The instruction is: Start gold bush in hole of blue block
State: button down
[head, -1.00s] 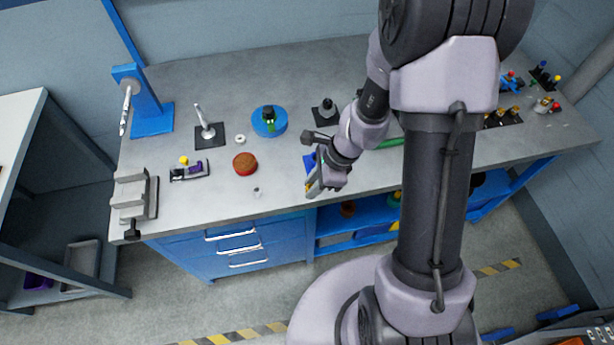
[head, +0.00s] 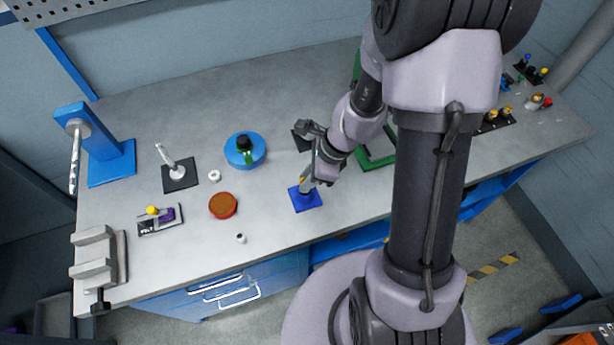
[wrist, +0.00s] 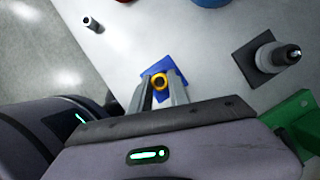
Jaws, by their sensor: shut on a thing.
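The blue block (head: 307,201) lies flat on the table, left of and below my arm in the head view. It also shows in the wrist view (wrist: 176,66), behind the fingertips. My gripper (wrist: 160,90) is shut on the gold bush (wrist: 159,80), a small ring with a dark bore held at the fingertips. In the head view my gripper (head: 305,184) is over the blue block, fingers pointing down. The block's hole is hidden by the bush and fingers. I cannot tell whether the bush touches the block or stands above it.
A dark plate with a grey post (wrist: 274,57) stands right of the block in the wrist view, with a green frame (wrist: 292,117) nearby. A red-brown round part (head: 223,206), small white cylinder (head: 240,238) and blue round base (head: 240,160) are left. Table around the block is clear.

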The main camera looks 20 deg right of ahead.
jog(key=shift+w+f, duration=0.1)
jog(key=shift+f, duration=0.45)
jog(key=shift+f+b, duration=0.25)
jog(key=shift+b, duration=0.25)
dwell(0.7)
jog(key=shift+f+b, duration=0.6)
jog(key=shift+r, duration=0.3)
dwell(0.8)
jog(key=shift+f, duration=0.2)
jog(key=shift+r, duration=0.15)
dwell(0.9)
dwell(0.4)
jog(key=shift+r, duration=0.1)
